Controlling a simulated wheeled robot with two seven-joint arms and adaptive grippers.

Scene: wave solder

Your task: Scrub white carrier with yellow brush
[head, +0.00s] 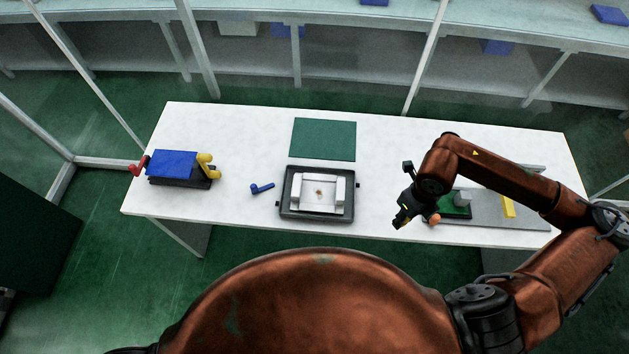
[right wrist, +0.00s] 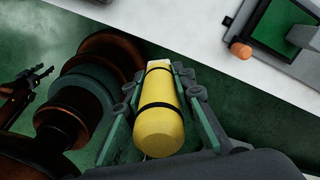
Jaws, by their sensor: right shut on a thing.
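The white carrier (head: 328,208) sits in a dark tray-like frame (head: 287,211) at the middle of the table, with a small brown spot on its floor. My right gripper (head: 401,222) is to the right of the carrier, near the table's front edge. It is shut on the yellow brush, whose rounded yellow body with dark bands (right wrist: 158,125) lies between the fingers in the right wrist view. The bristles cannot be made out. A dark gripper, apparently my left one (right wrist: 38,76), shows small at the left of the right wrist view; its jaw state is unclear.
A green mat (head: 323,139) lies behind the carrier, a blue handled tool (head: 262,188) to its left. A blue-topped box (head: 172,165) with red and yellow handles is at far left. A grey plate (head: 485,212) with a green board and orange knob is at right.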

